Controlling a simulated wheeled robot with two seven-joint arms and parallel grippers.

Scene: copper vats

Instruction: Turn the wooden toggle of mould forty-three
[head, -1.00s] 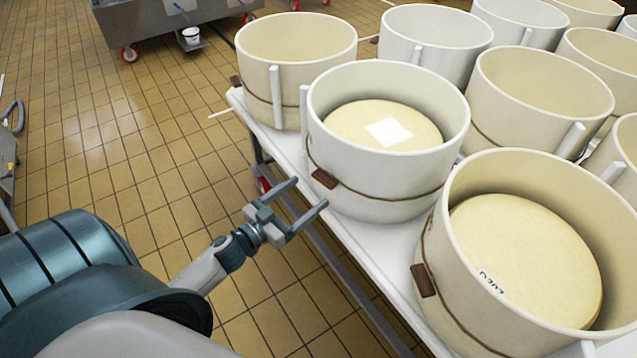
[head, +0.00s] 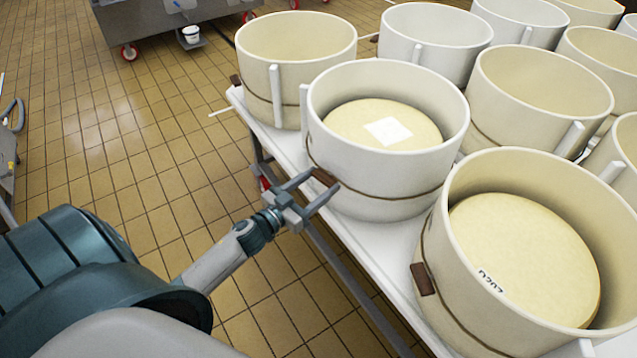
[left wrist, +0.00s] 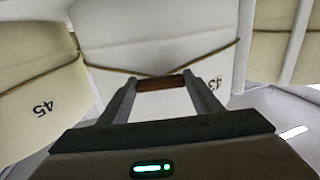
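Mould forty-three is the white round mould (head: 385,180) at the table's near edge, holding a pale cheese with a white square on top. Its number 43 shows upside down on its wall (left wrist: 218,68) in the left wrist view. A cord rings it, and its brown wooden toggle (head: 324,177) lies about level across the cord. My left gripper (head: 322,181) is open at the toggle, with one finger beside each end of it. The toggle (left wrist: 160,84) shows between the fingertips in the left wrist view; I cannot tell whether they touch it. My right gripper is out of view.
A cream mould (head: 530,245) with its own toggle (head: 422,280) stands at the right. Another cream mould (head: 297,50) stands behind, and several more fill the white table (head: 350,238). The tiled floor (head: 120,140) at left is open.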

